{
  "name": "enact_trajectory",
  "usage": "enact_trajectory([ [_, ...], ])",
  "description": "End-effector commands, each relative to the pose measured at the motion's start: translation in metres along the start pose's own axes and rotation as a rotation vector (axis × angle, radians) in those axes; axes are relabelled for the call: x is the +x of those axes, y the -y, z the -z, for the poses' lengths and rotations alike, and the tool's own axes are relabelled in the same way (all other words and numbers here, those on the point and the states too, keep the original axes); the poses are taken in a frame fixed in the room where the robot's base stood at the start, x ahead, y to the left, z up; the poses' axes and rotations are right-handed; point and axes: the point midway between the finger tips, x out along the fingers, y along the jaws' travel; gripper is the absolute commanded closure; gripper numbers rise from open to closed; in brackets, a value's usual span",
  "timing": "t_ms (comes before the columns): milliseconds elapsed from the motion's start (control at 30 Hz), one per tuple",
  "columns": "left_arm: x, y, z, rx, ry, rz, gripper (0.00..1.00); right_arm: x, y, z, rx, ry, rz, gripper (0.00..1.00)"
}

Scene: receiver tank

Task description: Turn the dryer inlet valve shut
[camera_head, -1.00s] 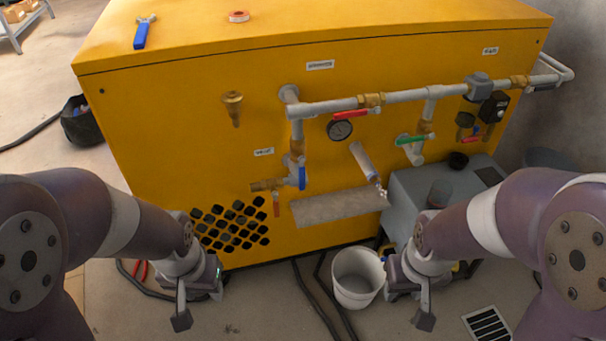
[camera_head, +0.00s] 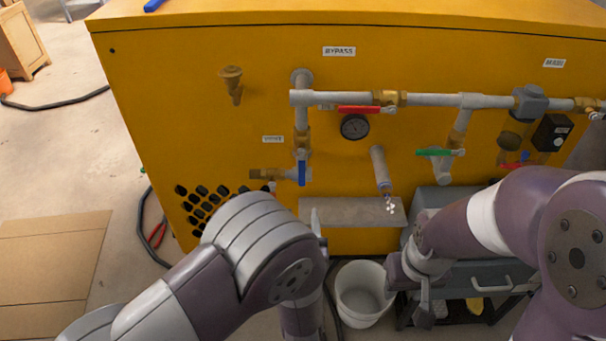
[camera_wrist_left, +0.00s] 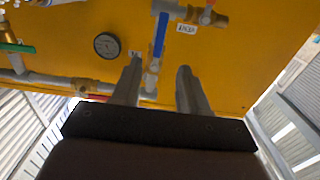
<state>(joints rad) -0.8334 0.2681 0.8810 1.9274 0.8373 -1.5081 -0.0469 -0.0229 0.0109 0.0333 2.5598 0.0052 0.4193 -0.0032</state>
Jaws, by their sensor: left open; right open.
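A blue lever handle (camera_head: 302,173) hangs straight down, in line with the vertical pipe, on a brass valve at the left of the yellow cabinet. Its small label (camera_head: 272,139) is hard to read, so I cannot confirm that it is the dryer inlet valve. In the left wrist view, which is upside down, the blue handle (camera_wrist_left: 160,35) lies beyond and between the fingertips of my open left gripper (camera_wrist_left: 160,72), apparently untouched. In the head view my left gripper (camera_head: 294,198) is largely hidden by its arm, just below the handle. My right gripper (camera_head: 424,302) is open and empty, low by the bucket.
A red lever (camera_head: 358,109) lies along the bypass pipe, beside a round gauge (camera_head: 355,127). A green lever (camera_head: 434,153) is further right. A grey ledge (camera_head: 345,211) juts out below.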

Motion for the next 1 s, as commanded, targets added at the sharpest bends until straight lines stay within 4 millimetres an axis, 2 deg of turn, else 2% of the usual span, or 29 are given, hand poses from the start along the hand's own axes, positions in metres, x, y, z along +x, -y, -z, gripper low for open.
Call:
enact_trajectory([
  [133,0.019,0.001,0.003,0.000,-0.024,0.004,0.56,0.006,0.000,-0.001,0.000,0.000,0.000,0.57],
  [400,0.088,0.001,0.003,0.000,-0.021,0.002,0.56,0.022,0.000,-0.003,0.000,0.000,0.000,0.57],
  [533,0.112,0.001,0.004,0.000,-0.021,0.001,0.56,0.026,0.000,-0.003,0.000,0.000,0.000,0.57],
  [700,0.125,0.000,0.006,0.002,-0.020,-0.002,0.56,0.028,0.000,-0.003,0.000,0.000,0.000,0.57],
  [933,0.126,0.000,0.007,0.002,-0.019,-0.002,0.56,0.028,0.000,-0.003,0.000,0.000,0.000,0.57],
  [967,0.126,0.000,0.007,0.002,-0.019,-0.002,0.63,0.028,0.000,-0.003,0.000,0.000,0.000,0.57],
  [1000,0.126,0.000,0.007,0.002,-0.019,-0.002,0.76,0.028,0.000,-0.003,0.000,0.000,0.000,0.57],
])
